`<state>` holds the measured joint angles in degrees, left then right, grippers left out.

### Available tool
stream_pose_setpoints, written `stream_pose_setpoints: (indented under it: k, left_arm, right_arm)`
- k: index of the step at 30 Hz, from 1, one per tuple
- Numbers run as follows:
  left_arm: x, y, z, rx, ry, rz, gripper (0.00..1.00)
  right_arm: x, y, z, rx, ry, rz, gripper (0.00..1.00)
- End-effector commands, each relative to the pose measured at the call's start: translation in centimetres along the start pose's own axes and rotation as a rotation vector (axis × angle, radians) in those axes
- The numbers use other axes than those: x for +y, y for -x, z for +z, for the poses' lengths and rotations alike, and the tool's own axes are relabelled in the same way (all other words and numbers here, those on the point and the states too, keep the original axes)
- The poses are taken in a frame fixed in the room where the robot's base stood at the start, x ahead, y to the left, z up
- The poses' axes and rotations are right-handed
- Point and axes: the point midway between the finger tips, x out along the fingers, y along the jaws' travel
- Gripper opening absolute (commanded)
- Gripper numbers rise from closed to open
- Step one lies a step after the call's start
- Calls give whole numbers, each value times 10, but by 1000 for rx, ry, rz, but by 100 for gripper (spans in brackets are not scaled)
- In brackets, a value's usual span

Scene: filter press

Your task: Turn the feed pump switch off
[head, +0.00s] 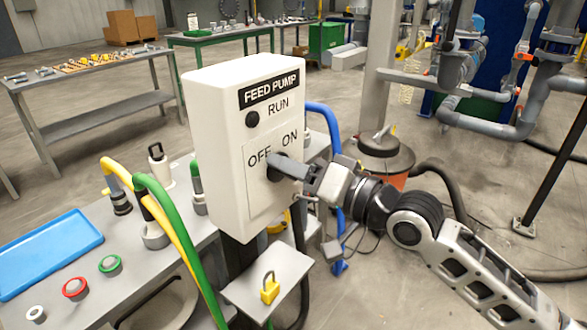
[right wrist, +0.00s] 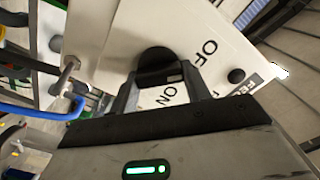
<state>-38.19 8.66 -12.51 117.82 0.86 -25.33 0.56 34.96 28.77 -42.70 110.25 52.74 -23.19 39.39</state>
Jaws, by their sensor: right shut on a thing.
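The feed pump switch box (head: 225,120) is a white upright box with FEED PUMP, RUN, OFF and ON labels. A small pale mark shows on the knob's edge, on the label side. I cannot tell exactly which label it faces. In the head view the gripper mostly hides the knob. My left gripper is not in view.
A yellow padlock (head: 270,289) is on a small grey shelf (head: 250,282) below the box. A blue hose (head: 328,125) runs behind the box. Green and yellow hoses, a blue tray (head: 45,252) and round buttons are on the bench at the left.

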Motion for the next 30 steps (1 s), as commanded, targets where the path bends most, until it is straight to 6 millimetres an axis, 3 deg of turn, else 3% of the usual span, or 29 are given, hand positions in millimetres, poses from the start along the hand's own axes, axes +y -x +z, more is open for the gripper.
stream_pose_setpoints:
  k: [2,3,5,20,25,30]
  left_arm:
    - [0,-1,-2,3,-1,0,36]
    - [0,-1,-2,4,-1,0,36]
    - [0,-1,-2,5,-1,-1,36]
    - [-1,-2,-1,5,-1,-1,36]
    - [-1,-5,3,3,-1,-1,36]
    - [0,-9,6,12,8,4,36]
  right_arm:
    - [1,0,1,-2,6,3,24]
    - [1,0,1,-2,6,3,53]
    - [1,0,1,-2,5,3,69]
    - [1,5,0,0,1,1,69]
    - [2,30,2,-2,4,3,69]
    - [4,72,3,-2,7,8,69]
